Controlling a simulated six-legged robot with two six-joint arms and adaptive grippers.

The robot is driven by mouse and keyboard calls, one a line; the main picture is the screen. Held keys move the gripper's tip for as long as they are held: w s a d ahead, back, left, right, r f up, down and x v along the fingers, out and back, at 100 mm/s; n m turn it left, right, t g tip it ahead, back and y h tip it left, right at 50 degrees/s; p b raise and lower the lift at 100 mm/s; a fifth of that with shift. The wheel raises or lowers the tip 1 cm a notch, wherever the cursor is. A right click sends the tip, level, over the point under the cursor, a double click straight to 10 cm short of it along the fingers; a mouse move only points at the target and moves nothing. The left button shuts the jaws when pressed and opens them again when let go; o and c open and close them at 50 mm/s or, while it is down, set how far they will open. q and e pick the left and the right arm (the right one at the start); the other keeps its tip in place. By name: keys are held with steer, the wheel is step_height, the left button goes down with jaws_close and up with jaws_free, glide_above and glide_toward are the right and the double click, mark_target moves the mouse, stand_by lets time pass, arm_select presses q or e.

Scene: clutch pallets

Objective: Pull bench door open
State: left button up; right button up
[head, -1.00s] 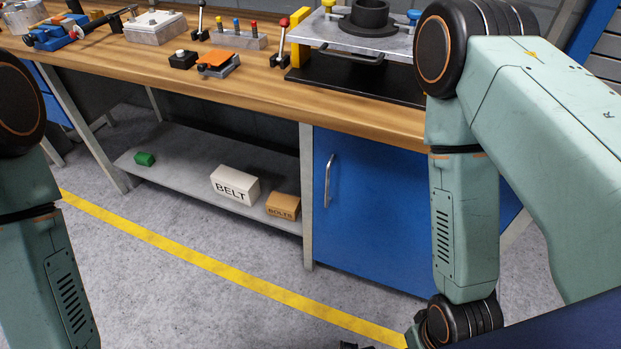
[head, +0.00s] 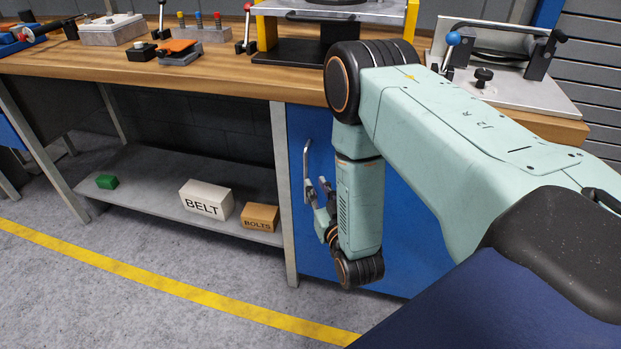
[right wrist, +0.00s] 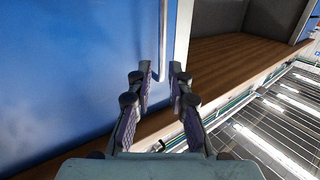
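The blue bench door (head: 400,235) is under the right end of the workbench and looks shut. Its upright metal handle (head: 306,165) is near the door's left edge. In the right wrist view the door (right wrist: 70,70) fills the left side, and the handle (right wrist: 163,40) runs down between the fingertips. My right gripper (head: 320,190) is at the lower part of the handle. In the right wrist view the right gripper (right wrist: 161,78) is open, with a finger on each side of the handle. Contact cannot be told. My left gripper is out of view.
The wooden workbench (head: 220,75) carries fixtures and levers above the door. The floor before the bench is clear, with a yellow line (head: 180,290).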

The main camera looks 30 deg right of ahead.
mark_target(307, 167)
steer(key=x, duration=0.2)
steer(key=b+x, duration=0.1)
steer(key=x, duration=0.4)
steer(key=shift+w+r+b, duration=0.15)
steer(key=shift+r+b, duration=0.1)
steer(key=shift+b, duration=0.15)
steer(key=shift+w, duration=0.55)
steer(key=shift+d, duration=0.1)
jaws_close()
